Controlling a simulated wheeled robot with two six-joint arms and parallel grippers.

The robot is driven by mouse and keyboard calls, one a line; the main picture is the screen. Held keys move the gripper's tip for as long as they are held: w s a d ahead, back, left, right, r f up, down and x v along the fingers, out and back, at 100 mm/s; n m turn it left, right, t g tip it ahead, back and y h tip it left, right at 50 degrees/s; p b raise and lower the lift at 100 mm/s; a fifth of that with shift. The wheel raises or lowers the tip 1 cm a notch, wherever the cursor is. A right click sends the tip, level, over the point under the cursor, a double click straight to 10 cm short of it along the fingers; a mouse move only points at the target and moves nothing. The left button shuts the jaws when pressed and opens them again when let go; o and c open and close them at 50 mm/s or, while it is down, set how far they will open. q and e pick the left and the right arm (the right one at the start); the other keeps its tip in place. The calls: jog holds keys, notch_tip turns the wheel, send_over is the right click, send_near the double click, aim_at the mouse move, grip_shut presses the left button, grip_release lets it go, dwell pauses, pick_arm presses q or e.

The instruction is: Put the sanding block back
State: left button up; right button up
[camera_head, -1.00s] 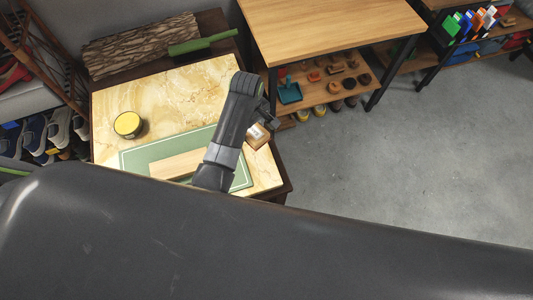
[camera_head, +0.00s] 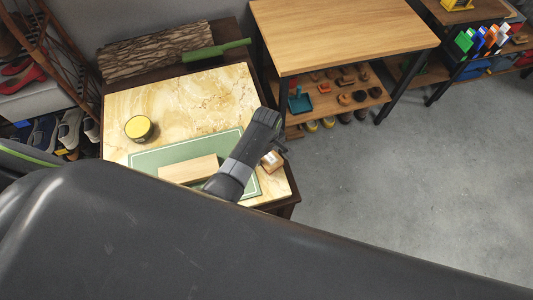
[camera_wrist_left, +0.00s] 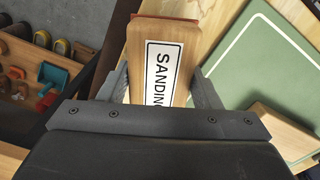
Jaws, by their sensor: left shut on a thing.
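The sanding block (camera_head: 271,160) is a small wooden block with a white label. In the left wrist view the block (camera_wrist_left: 158,50) shows the letters "SANDIN" and a reddish strip at its far end. My left gripper (camera_wrist_left: 160,88) is shut on it, with one finger on each side. In the head view my left gripper (camera_head: 274,152) is at the right side of the marble-topped table (camera_head: 200,95), beside the green mat (camera_head: 150,158). Whether the block touches the tabletop is unclear. My right gripper is not in view.
A pale wooden board (camera_head: 188,170) lies on the mat. A yellow-topped tin (camera_head: 138,127) stands at the left. A bark-covered log (camera_head: 155,52) lies behind. A wooden workbench (camera_head: 340,35) has a lower shelf (camera_head: 335,98) with small items. Grey floor (camera_head: 420,185) is clear at right.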

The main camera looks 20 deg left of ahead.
pick_arm(q)
jog(key=shift+f, duration=0.3)
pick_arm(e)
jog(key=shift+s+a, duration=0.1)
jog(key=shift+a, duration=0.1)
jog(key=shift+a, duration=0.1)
pick_arm(q)
jog(key=shift+f, duration=0.1)
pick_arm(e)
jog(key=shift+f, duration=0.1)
pick_arm(q)
jog(key=shift+f, duration=0.15)
jog(key=o, duration=0.9)
jog(key=shift+o, duration=0.2)
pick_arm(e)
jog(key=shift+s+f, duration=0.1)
